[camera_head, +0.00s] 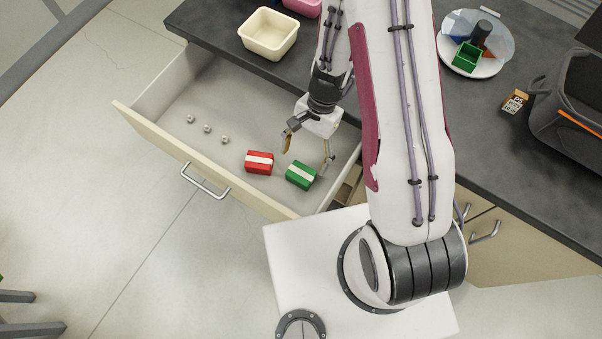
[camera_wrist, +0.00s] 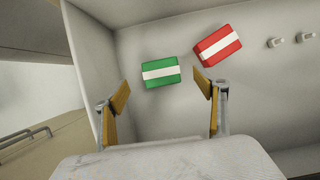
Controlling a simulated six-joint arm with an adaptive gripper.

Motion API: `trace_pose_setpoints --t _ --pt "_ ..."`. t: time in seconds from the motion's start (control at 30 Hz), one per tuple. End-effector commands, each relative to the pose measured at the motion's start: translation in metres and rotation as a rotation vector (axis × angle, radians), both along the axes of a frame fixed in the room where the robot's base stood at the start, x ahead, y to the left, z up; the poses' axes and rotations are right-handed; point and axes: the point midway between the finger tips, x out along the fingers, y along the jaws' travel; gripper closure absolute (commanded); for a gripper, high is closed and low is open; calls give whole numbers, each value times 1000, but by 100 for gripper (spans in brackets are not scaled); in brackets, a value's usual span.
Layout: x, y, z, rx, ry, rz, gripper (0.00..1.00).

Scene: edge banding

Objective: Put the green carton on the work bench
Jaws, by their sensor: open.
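The green carton (camera_head: 301,175) with a white band lies in the open drawer (camera_head: 158,138), close to the drawer's right side. In the wrist view the green carton (camera_wrist: 160,72) lies beyond and between the two spread fingers. My gripper (camera_head: 308,150) is open and empty above the drawer; its fingers also show in the wrist view (camera_wrist: 160,100). A red carton (camera_head: 259,162) with a white band lies just left of the green one, and it shows in the wrist view (camera_wrist: 217,46) too. The dark work bench (camera_head: 482,134) is behind and right of the drawer.
Several small metal nuts (camera_head: 207,129) lie in the drawer's left part.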

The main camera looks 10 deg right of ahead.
Motion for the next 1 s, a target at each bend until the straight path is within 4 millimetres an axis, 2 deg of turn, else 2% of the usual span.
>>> trace_pose_setpoints --t 0.3,1.0 --pt "0 0 -24 0 0 0 28" --pt "-1 0 -35 -1 1 0 28"
